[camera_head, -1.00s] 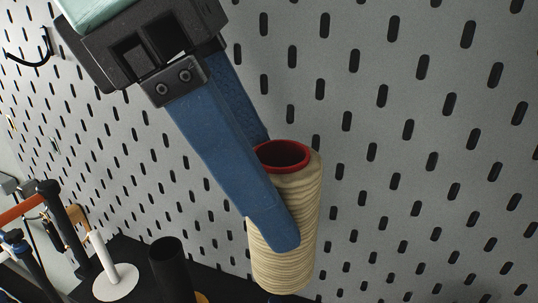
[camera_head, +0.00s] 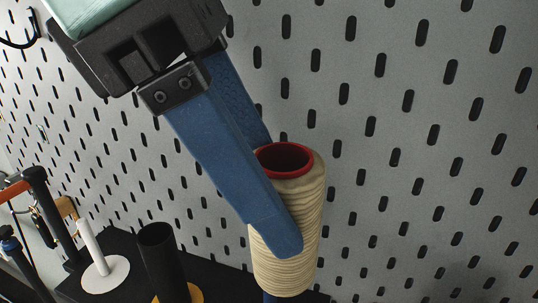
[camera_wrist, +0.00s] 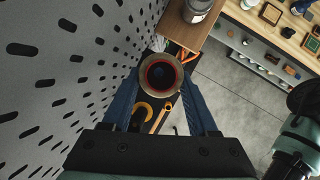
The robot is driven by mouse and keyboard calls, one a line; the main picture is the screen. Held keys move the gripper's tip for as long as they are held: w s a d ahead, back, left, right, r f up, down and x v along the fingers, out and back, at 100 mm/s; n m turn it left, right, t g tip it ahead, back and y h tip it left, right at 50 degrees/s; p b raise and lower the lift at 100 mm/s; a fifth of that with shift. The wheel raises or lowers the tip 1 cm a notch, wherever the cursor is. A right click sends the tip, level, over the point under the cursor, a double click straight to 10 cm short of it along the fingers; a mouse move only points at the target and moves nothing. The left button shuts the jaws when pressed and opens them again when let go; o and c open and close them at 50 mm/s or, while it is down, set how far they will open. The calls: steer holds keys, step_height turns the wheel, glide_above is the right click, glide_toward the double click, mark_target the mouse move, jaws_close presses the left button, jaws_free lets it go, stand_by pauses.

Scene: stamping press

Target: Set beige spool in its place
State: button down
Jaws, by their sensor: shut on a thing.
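The beige spool (camera_head: 304,210) is a ribbed upright cylinder with a red rim and hollow core at its top, slightly tilted in the head view. My gripper (camera_head: 280,222) is shut on it, with one blue finger across its near side and the other mostly hidden behind it. In the wrist view the spool (camera_wrist: 146,78) shows end-on between the two blue fingers. A white peg on a round white base (camera_head: 104,276) stands on the black shelf (camera_head: 205,277) at lower left. The frames do not show clearly which spot belongs to the spool.
A black cylinder (camera_head: 160,262) on an orange base stands between the white peg and the spool. Dark posts and an orange bar (camera_head: 14,191) stand farther left. The grey pegboard (camera_head: 400,160) rises close behind the spool. A wooden block (camera_wrist: 185,32) shows in the wrist view.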

steer(key=shift+s+a+t+b, duration=0.25)
steer(key=shift+s+t+b, duration=0.1)
steer(key=shift+t+b, duration=0.25)
steer(key=shift+r, duration=0.1)
steer(key=shift+r+p, duration=1.15)
steer(key=shift+p, duration=0.05)
steer(key=shift+w+a+r+g+p, duration=0.1)
steer(key=shift+w+a+g+p, duration=0.25)
steer(key=shift+p, duration=0.4)
steer(key=shift+a+g+p, duration=0.15)
steer(key=shift+g+p, duration=0.3)
steer(key=shift+p, duration=0.2)
steer(key=shift+w+f, duration=0.1)
steer(key=shift+f, duration=0.15)
steer(key=shift+w+d, duration=0.15)
steer(key=shift+d, duration=0.3)
